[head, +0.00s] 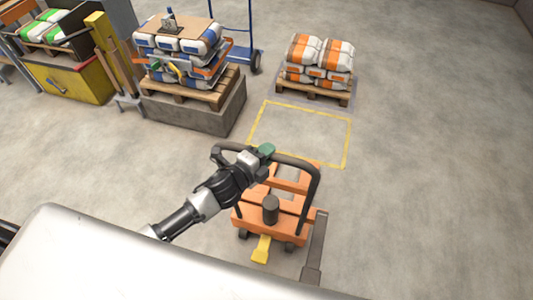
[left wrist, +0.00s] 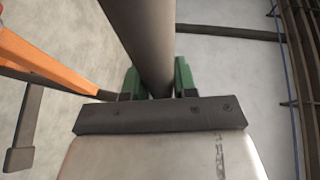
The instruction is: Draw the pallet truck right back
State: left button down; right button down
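The pallet truck (head: 290,217) is orange, with a dark looped handle (head: 316,185), a dark post and a yellow pedal (head: 262,248). It stands on the floor just below the yellow marked rectangle in the head view. My left gripper (head: 263,154), with green fingertips, is at the top bar of the handle. In the left wrist view the dark handle bar (left wrist: 145,40) runs between the two green fingers (left wrist: 158,82), which close in on both sides of it. Part of the orange truck (left wrist: 40,60) shows at the left there. My right gripper is not in view.
A yellow outlined floor area (head: 300,135) is empty. Beyond it stands a pallet (head: 312,92) of orange-striped bags. A blue-bagged pallet (head: 190,92) sits on a grey block (head: 205,115) at the left. A grey bar (head: 315,250) lies beside the truck's right side. Floor at right is clear.

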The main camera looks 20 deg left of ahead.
pick_arm(q)
jog(key=c, duration=0.9)
grip_release()
jog(key=shift+s+a, duration=0.3)
jog(key=shift+s, duration=0.2)
jog(key=b+v, duration=0.2)
jog(key=v, duration=0.7)
jog(key=shift+s+a+r, duration=0.1)
jog(key=shift+s+r, duration=0.1)
jog(key=shift+s, duration=0.1)
jog(key=shift+n, duration=0.3)
